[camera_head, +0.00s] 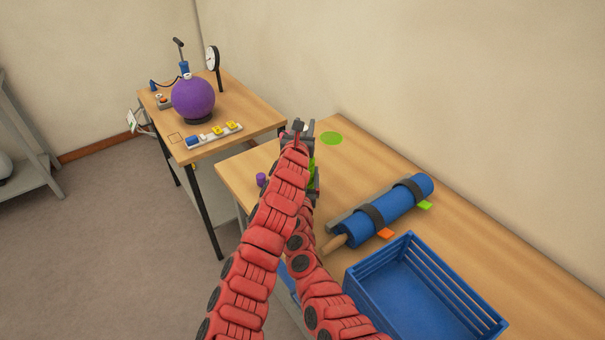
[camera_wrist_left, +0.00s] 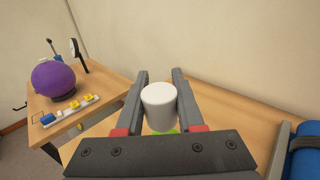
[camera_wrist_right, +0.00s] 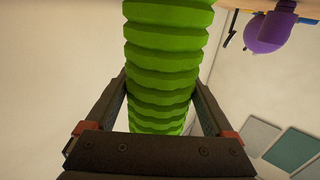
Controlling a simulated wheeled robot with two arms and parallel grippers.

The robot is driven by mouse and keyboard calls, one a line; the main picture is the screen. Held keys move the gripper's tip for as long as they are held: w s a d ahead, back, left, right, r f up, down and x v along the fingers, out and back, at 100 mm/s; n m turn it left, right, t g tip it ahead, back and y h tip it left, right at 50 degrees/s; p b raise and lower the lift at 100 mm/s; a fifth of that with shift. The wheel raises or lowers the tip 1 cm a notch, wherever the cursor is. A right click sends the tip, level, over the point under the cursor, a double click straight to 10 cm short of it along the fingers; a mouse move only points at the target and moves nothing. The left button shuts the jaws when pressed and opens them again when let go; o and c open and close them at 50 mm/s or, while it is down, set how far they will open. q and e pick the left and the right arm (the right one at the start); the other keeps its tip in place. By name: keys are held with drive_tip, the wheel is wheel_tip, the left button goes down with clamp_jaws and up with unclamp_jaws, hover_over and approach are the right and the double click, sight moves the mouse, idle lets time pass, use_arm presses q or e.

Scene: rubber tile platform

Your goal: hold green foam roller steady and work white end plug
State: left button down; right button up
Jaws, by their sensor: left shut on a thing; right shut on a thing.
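The green foam roller (camera_wrist_right: 166,75) is ribbed and fills the middle of the right wrist view. My right gripper (camera_wrist_right: 162,85) is shut on it, one finger on each side. In the head view only a sliver of the roller (camera_head: 311,170) shows behind my arms. The white end plug (camera_wrist_left: 158,102) is a short smooth cylinder between the fingers of my left gripper (camera_wrist_left: 160,85), which is shut on it. In the head view my left gripper (camera_head: 303,130) is at the roller's upper end. I cannot tell how far the plug sits in the roller.
A blue crate (camera_head: 488,312) and a strapped blue roll (camera_head: 357,225) lie on the bench at right. A flat green disc (camera_head: 331,138) lies behind the grippers, a small purple piece (camera_head: 262,179) to their left. A second table carries a purple ball (camera_head: 193,97).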

drive_tip(key=o, duration=1.3)
